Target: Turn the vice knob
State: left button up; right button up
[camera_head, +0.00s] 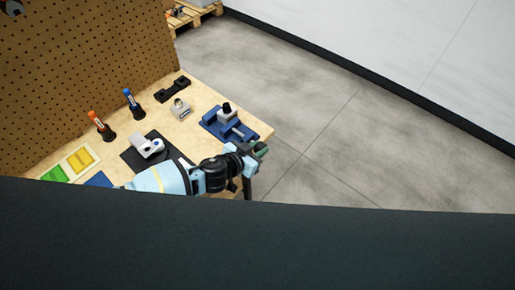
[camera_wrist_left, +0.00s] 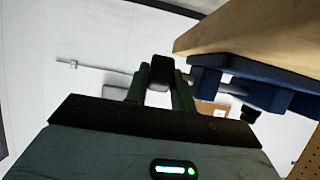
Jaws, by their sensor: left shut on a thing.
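The blue vice (camera_head: 213,125) sits at the right end of the wooden workbench, with a grey block (camera_head: 225,118) and a black part on top of it. In the left wrist view the vice (camera_wrist_left: 262,75) shows at the upper right, with a metal screw (camera_wrist_left: 203,90) running from it to the black vice knob (camera_wrist_left: 161,72). My left gripper (camera_head: 262,149) is just past the bench's front edge. In the left wrist view its fingers (camera_wrist_left: 160,92) are shut on the knob, one on each side. My right gripper is in neither view.
A pegboard (camera_head: 90,70) stands behind. Open floor lies to the right.

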pick_arm(q)
jog(key=shift+w+r+g+y, duration=0.2)
jog(key=shift+g+y, duration=0.4)
jog(key=shift+g, duration=0.3)
dwell(0.3)
jog(key=o, duration=0.7)
jog(key=shift+v, duration=3.9)
jog(key=shift+s, duration=0.1)
